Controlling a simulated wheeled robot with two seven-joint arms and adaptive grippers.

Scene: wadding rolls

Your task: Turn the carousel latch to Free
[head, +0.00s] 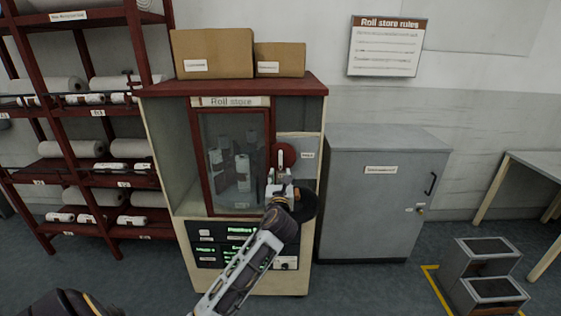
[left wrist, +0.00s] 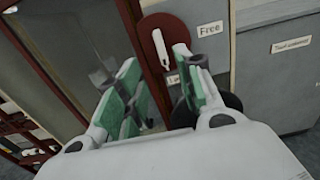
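The carousel latch (head: 285,153) is a red plate with a white handle on the cabinet front, right of the glass door. In the left wrist view the latch handle (left wrist: 160,48) lies roughly upright, its lower end toward a partly hidden label (left wrist: 173,80). The Free label (left wrist: 209,29) is to its right. My left gripper (head: 280,178) is just below the latch in the head view. In the left wrist view the left gripper (left wrist: 160,78) has its green-padded fingers apart, with the handle beyond the gap. I see no clear contact. My right gripper is not in view.
The Roll store cabinet (head: 316,105) has a glass door (head: 235,140) and two boxes on top. A grey cabinet (head: 375,200) stands close on its right. A red shelf rack (head: 95,177) is at left; steps (head: 480,265) stand on the floor at right.

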